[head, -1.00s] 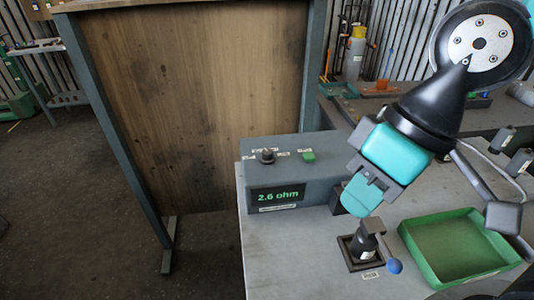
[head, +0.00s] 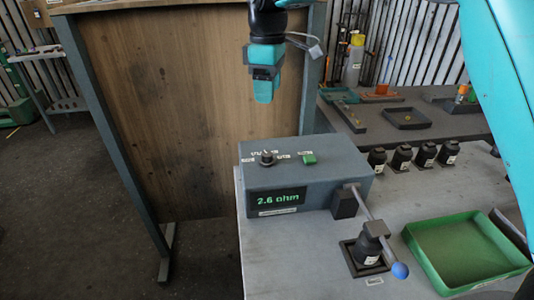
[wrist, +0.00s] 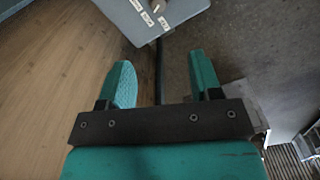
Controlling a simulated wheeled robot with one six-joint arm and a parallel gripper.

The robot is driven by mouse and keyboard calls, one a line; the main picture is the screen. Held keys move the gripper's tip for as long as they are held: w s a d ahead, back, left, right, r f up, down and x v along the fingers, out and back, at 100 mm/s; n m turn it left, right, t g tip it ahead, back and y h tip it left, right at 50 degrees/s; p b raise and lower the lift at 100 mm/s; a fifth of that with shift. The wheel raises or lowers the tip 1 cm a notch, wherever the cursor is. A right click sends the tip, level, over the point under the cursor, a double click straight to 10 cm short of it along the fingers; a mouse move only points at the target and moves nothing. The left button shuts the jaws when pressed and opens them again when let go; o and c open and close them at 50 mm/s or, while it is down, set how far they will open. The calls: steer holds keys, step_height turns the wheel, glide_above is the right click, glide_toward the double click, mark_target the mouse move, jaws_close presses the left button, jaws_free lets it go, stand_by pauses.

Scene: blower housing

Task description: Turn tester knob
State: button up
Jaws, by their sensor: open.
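The grey tester box (head: 305,175) stands on the workbench, its display reading 2.6 ohm. Its dark knob (head: 267,157) is on the top face at the left, with small white labels around it and a green button (head: 309,158) to its right. My gripper (head: 264,97) is above and behind the box, pointing down, clear of the knob. In the wrist view my gripper (wrist: 163,85) shows its two teal fingers spread with nothing between them. Part of the box, with white labels, shows at the top of the wrist view (wrist: 150,35).
A clamp with a blue ball-ended lever (head: 399,270) stands in front of the box. A green tray (head: 465,255) is at the right. Several black cylindrical parts (head: 401,158) line the bench behind. A wooden panel (head: 190,110) rises behind the box.

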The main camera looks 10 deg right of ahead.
mark_target(267, 154)
step_height(267, 154, down, 18)
steer(key=p, duration=0.3)
steer(key=shift+w+r, duration=0.15)
steer(key=shift+r, duration=0.1)
steer(key=c, duration=0.9)
